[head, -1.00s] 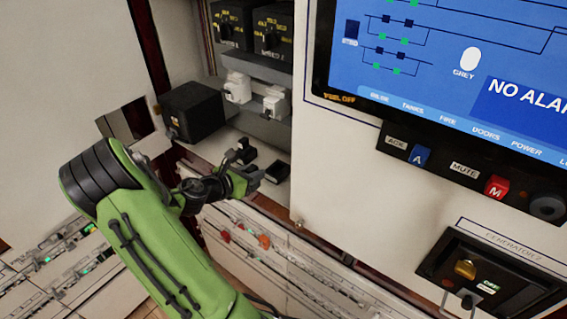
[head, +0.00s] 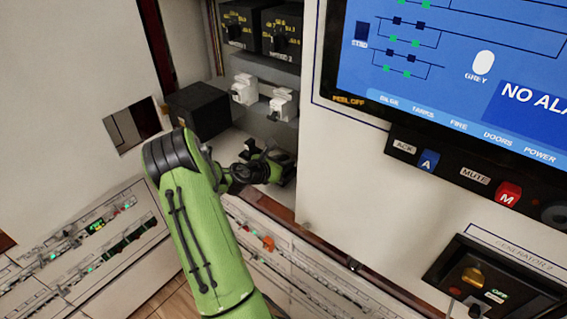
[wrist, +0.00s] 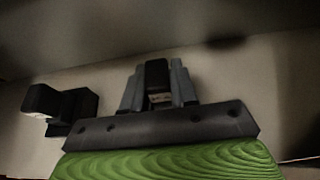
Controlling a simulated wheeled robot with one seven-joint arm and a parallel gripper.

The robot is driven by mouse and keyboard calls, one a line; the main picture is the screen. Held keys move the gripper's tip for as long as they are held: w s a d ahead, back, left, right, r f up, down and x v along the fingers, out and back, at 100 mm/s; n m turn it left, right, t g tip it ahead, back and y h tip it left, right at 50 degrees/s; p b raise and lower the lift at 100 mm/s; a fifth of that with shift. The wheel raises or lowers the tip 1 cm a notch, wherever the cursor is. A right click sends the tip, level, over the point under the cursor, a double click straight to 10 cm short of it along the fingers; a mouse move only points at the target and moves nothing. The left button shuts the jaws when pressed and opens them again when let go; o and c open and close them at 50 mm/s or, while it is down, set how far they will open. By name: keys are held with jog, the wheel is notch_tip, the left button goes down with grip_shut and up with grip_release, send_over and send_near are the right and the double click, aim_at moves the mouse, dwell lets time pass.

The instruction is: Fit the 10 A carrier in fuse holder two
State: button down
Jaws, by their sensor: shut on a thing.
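My gripper (head: 284,168) is low over the pale shelf in the cabinet recess. In the wrist view, its two grey fingers (wrist: 158,88) are shut on a small black carrier (wrist: 157,72). I cannot read a rating on it, nor tell whether it still touches the shelf. A second black carrier (head: 250,150) sits on the shelf to the left of my gripper; it also shows at the left of the wrist view (wrist: 62,104). Two white fuse holders (head: 243,89) (head: 283,104) are mounted on the grey rail above; I cannot read which is number two.
A black box (head: 197,110) stands left of the shelf. Dark switch units (head: 282,32) are above the holders. The panel with the screen (head: 455,60) bounds the recess on the right. Breaker rows (head: 110,225) lie below. The space between shelf and holders looks clear.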

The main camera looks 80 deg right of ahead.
jog(key=shift+f, duration=0.1)
jog(key=c, duration=0.9)
grip_release()
jog(key=w+a+r+m+t+y, duration=0.25)
jog(key=w+a+r, duration=0.2)
jog(key=a, duration=0.65)
jog(key=w+a+r+m+t+y, duration=0.25)
jog(key=w+a+m, duration=0.2)
jog(key=a, duration=0.65)
jog(key=w+a+r+m+t+y, duration=0.2)
jog(key=w+a+r+m+t, duration=0.3)
jog(key=a, duration=0.6)
jog(key=s+a+r+y, duration=0.1)
jog(key=s+a+y, duration=0.1)
jog(key=a, duration=0.4)
jog(key=s+a+r+m+y, duration=0.1)
jog(key=s+a+r, duration=0.1)
jog(key=a, duration=0.5)
jog(key=s+a+r+t+y, duration=0.1)
jog(key=s+a+y, duration=0.1)
jog(key=a, duration=0.4)
jog(key=shift+s+a+r+y+p, duration=0.1)
jog(key=shift+s+a+y+p, duration=0.05)
jog(key=shift+s, duration=0.25)
jog(key=shift+s+a+r+y+p, duration=0.1)
jog(key=shift+s+y+p, duration=0.05)
jog(key=shift+s, duration=0.2)
